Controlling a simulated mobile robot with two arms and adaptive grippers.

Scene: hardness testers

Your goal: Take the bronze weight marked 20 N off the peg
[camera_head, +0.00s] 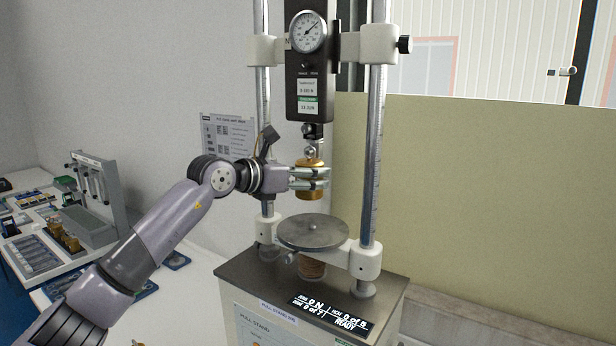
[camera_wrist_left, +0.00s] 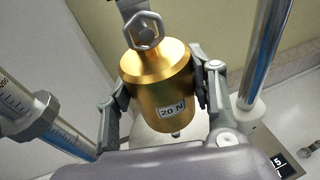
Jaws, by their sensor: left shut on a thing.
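The bronze weight marked 20 N (camera_head: 311,194) is upright directly below the hook fitting (camera_head: 312,132) of the force gauge. In the left wrist view its white "20 N" label faces the camera on the weight (camera_wrist_left: 155,85), and a metal link with a hex nut (camera_wrist_left: 144,32) is at its top. My left gripper (camera_head: 312,179) is shut on the weight, with fingers on both sides of its body. Whether the weight's top is still linked to the fitting cannot be told. The peg is not clearly identifiable. My right gripper is not in view.
A round metal plate (camera_head: 313,231) lies below the weight between two steel columns (camera_head: 373,150). A dial gauge (camera_head: 308,31) is above. The stand's display (camera_head: 331,312) reads 0 N and READY. A grey rack (camera_head: 95,190) and trays stand on the left bench.

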